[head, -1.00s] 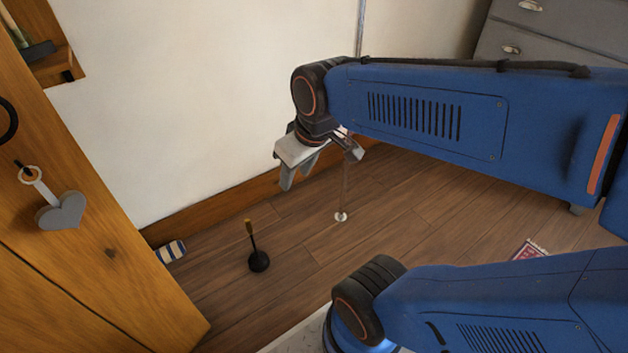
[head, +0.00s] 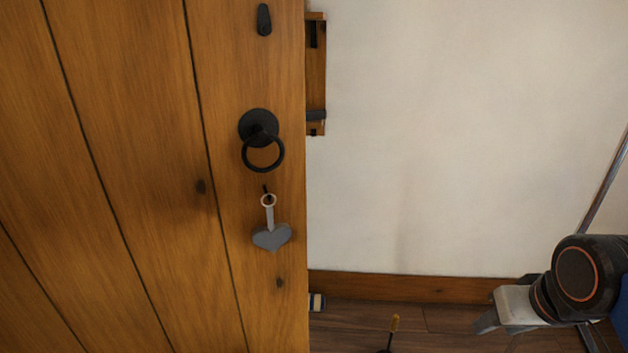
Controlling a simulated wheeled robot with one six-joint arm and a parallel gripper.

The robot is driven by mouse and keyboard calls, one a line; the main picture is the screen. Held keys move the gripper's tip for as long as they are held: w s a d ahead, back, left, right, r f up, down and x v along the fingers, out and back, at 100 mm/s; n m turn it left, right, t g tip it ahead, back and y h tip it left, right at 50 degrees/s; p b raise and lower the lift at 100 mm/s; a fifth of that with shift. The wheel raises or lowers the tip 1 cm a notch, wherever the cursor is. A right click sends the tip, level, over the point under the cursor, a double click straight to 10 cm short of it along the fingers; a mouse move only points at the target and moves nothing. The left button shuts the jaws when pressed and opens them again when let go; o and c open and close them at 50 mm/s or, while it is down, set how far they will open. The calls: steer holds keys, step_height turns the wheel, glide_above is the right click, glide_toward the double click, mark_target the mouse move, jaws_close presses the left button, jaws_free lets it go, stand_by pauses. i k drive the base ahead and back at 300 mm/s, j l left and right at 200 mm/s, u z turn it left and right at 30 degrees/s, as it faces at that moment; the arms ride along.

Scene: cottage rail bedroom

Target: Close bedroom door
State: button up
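The bedroom door (head: 150,130) is a plank wooden door filling the left of the head view. Its free edge runs down the picture's middle left, with wall showing past it, and I cannot tell its exact angle. A black ring handle (head: 262,153) hangs from a round plate near that edge. A key with a grey heart tag (head: 271,236) hangs below the ring.
A small wooden wall shelf (head: 316,90) shows partly behind the door's edge. A striped object (head: 317,302) lies by the skirting board (head: 410,287). The wall between door and arm is bare.

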mark_target(131, 208)
steer(key=u, duration=1.75)
